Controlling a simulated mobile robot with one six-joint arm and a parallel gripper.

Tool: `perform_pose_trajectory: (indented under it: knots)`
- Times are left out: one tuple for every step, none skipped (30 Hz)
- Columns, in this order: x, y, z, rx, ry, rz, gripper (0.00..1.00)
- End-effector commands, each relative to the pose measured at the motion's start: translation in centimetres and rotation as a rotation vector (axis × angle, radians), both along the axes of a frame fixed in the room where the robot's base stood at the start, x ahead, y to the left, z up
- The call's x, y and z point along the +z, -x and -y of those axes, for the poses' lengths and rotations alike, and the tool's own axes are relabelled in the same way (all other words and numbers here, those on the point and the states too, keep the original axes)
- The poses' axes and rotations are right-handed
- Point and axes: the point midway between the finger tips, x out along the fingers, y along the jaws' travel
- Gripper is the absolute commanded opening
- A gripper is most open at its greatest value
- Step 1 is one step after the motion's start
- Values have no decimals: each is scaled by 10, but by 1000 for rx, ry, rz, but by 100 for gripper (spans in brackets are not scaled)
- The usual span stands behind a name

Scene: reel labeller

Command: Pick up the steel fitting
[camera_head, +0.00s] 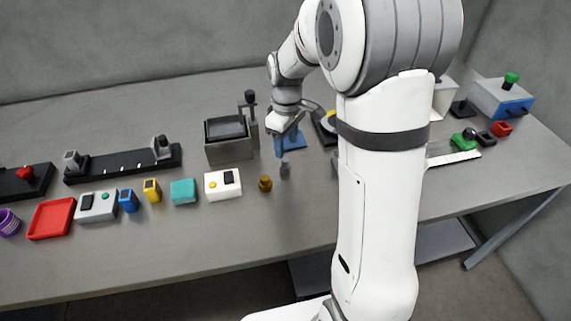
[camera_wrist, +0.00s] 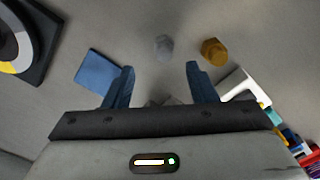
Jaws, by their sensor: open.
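The steel fitting (camera_head: 285,169) is a small grey piece standing on the bench, just right of the brass fitting (camera_head: 265,184). In the wrist view the steel fitting (camera_wrist: 164,46) lies ahead of the gap between my fingertips, with the brass fitting (camera_wrist: 213,51) to its right. My gripper (camera_wrist: 160,69) has its two blue fingers apart with nothing held between them. In the head view my gripper (camera_head: 281,148) is above the bench, a little behind the steel fitting. Its fingertips partly blend with a blue pad there.
The blue pad (camera_wrist: 99,71) lies left of my fingers. A white box with buttons (camera_head: 223,184) stands left of the brass fitting, and a grey bin (camera_head: 228,151) behind it. A round-dial device (camera_wrist: 18,40) is at the wrist view's left. Bench in front of the fittings is clear.

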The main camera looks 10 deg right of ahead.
Motion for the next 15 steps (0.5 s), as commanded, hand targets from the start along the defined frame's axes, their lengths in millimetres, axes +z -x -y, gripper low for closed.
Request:
perform_pose_trajectory:
  knots:
    - [-6, -1, 0, 4, 0, -4, 52]
    - [-9, -1, 0, 6, 0, -6, 52]
    - [-13, -1, 0, 7, 0, -6, 52]
    - [-17, -1, 0, 7, 0, -6, 52]
    - [-20, -1, 0, 7, -1, -6, 52]
    - [-24, 0, -1, 7, 0, -6, 52]
    - [-27, 0, -1, 7, 0, -6, 52]
    - [-31, 0, -1, 7, 0, -6, 52]
    - [-35, 1, -2, 7, 0, -6, 52]
    - [-39, 2, -2, 7, 0, -6, 52]
    - [-44, 3, -3, 7, 0, -7, 52]
    - [-50, 4, -4, 7, 0, -7, 52]
    - [-55, 5, -4, 7, 0, -7, 52]
    - [-59, 5, -5, 7, 0, -7, 52]
    - [-66, 5, -4, 6, 0, -7, 52]
